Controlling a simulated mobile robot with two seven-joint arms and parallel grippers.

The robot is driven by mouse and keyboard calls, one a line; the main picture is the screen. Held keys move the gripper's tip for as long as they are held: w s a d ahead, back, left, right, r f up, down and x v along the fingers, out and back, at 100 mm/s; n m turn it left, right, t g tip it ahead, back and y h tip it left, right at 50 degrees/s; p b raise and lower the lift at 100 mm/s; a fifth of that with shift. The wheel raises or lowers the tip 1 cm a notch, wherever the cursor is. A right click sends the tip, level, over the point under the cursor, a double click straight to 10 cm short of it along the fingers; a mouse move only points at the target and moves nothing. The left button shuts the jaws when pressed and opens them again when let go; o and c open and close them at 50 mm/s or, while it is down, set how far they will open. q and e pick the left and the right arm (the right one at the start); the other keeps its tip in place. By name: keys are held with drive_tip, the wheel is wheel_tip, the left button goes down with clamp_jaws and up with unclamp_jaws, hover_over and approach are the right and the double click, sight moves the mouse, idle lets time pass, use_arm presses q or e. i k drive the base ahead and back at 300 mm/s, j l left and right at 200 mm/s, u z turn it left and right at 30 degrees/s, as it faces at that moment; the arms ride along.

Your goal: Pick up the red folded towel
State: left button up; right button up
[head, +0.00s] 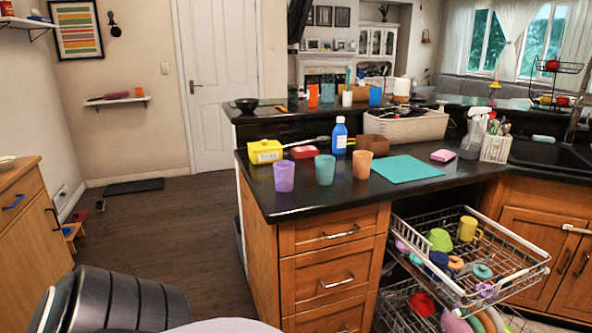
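A small red folded item (305,152), which looks like the red folded towel, lies flat on the dark counter (290,207). It is just right of a yellow box (264,151) and left of a blue bottle (339,136). A purple cup (284,176) and a teal cup (325,169) stand in front of it, nearer the counter's front edge. Neither of my grippers shows in the head view.
An orange cup (362,164), a teal mat (407,169) and a pink folded item (443,155) are further right. A dish rack (513,262) with colourful dishes is pulled out below the counter. Open floor (165,225) lies left of the drawers.

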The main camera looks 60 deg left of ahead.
sight(310, 150)
drive_tip(key=u, duration=1.75)
